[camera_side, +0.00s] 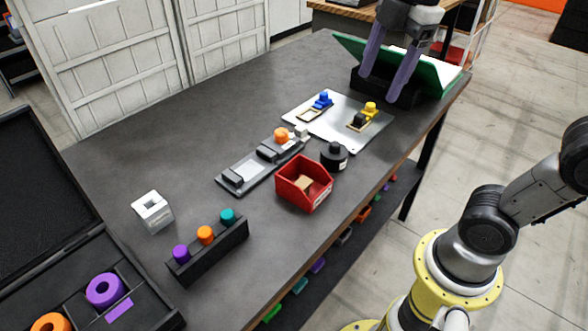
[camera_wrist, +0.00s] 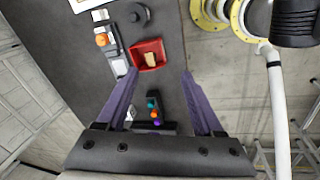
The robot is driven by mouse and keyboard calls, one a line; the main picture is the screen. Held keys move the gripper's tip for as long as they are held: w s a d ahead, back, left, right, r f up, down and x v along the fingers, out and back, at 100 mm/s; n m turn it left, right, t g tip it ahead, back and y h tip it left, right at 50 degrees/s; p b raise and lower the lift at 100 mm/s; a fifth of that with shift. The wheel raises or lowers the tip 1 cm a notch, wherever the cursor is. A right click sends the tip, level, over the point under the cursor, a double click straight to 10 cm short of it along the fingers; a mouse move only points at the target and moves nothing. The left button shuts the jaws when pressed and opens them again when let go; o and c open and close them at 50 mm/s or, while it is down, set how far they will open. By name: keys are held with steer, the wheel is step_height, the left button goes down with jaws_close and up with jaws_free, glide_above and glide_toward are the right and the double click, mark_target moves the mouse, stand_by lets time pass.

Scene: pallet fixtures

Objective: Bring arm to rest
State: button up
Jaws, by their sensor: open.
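My gripper (camera_side: 379,88) shows at the top of the side view, its two purple fingers pointing down and spread apart. Nothing is between them. In the wrist view my gripper (camera_wrist: 160,74) is also open and empty, with the table well below its fingers. It appears in front of the green-edged tilted board (camera_side: 440,77) in the side view; I cannot tell its exact height. No object touches the fingers as far as I can see.
The dark table (camera_side: 130,125) holds a red bin (camera_side: 303,184), a black round part (camera_side: 334,155), a rack (camera_side: 210,250) with coloured pegs, a white block (camera_side: 152,210), a grey fixture (camera_side: 250,170) and a metal plate (camera_side: 340,130) with blue and yellow parts. The table's left-middle is clear.

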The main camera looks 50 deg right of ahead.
steer(key=s+f+m+t, duration=0.1)
steer(key=s+f+m, duration=0.2)
steer(key=f+m, duration=0.2)
steer(key=s+d+f+m+t, duration=0.1)
steer(key=s+f+m, duration=0.3)
steer(key=m, duration=0.5)
step_height(320, 180, down, 2)
steer(key=shift+s+d+m+t, duration=0.15)
steer(key=shift+m+t, duration=0.15)
steer(key=shift+t, duration=0.3)
